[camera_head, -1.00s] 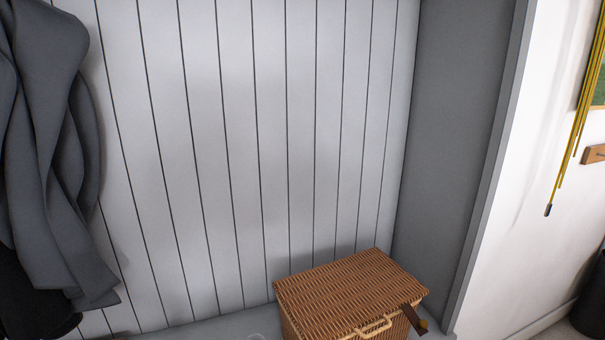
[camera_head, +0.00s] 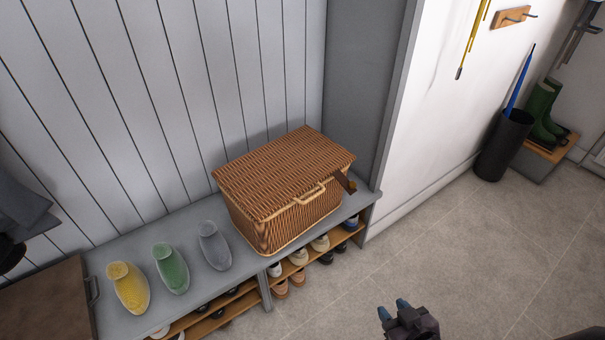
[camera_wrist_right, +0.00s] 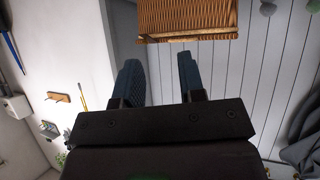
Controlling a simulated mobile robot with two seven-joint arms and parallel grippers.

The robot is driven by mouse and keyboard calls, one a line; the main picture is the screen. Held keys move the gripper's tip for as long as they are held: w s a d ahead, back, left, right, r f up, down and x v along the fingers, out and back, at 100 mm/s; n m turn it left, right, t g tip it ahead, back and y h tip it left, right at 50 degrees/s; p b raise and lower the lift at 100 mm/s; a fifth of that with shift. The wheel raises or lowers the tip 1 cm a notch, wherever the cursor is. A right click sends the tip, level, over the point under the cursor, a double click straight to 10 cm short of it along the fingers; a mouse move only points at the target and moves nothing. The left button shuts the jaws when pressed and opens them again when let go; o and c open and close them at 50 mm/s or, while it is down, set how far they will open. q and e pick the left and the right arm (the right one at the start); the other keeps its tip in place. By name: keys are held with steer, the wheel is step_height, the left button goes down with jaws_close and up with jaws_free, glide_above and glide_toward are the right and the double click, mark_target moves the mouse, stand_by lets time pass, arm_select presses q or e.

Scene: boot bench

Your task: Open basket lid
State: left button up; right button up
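The wicker basket (camera_head: 290,215) stands on the grey bench against the panelled wall. Its woven lid (camera_head: 283,170) is shut, with a light handle (camera_head: 308,194) on the front and a dark strap (camera_head: 346,182) at the right corner. My right gripper (camera_head: 393,309) is low in the head view, over the floor in front of the bench and apart from the basket. In the right wrist view its two blue fingers (camera_wrist_right: 160,78) are apart with nothing between them, and part of the basket (camera_wrist_right: 187,20) shows beyond them. My left gripper is not in view.
Yellow, green and grey slipper-like items (camera_head: 170,268) stand on the bench left of the basket. Shoes (camera_head: 298,256) fill the shelves below. A brown panel (camera_head: 48,305) lies at the far left. A dark umbrella bin (camera_head: 503,146) and green boots (camera_head: 543,110) stand at right. The floor between is clear.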

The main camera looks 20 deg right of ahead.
steer(key=w+a+f+n+t+b, duration=0.25)
steer(key=w+b, duration=0.35)
steer(key=w, duration=1.3)
steer(key=n+t+y+b, duration=0.15)
steer(key=n+t, duration=0.45)
steer(key=n, duration=0.8)
glide_toward(313, 196)
arm_select(q)
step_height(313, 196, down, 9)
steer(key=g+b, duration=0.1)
steer(key=b, duration=0.1)
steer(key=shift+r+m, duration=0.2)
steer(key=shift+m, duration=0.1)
arm_select(e)
steer(key=shift+h, duration=0.35)
steer(key=w, duration=0.6)
steer(key=w+r, duration=0.1)
steer(key=w, duration=0.3)
steer(key=shift+a+r, duration=0.1)
steer(key=shift+a, duration=0.2)
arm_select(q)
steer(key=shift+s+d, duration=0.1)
arm_select(e)
jaws_close()
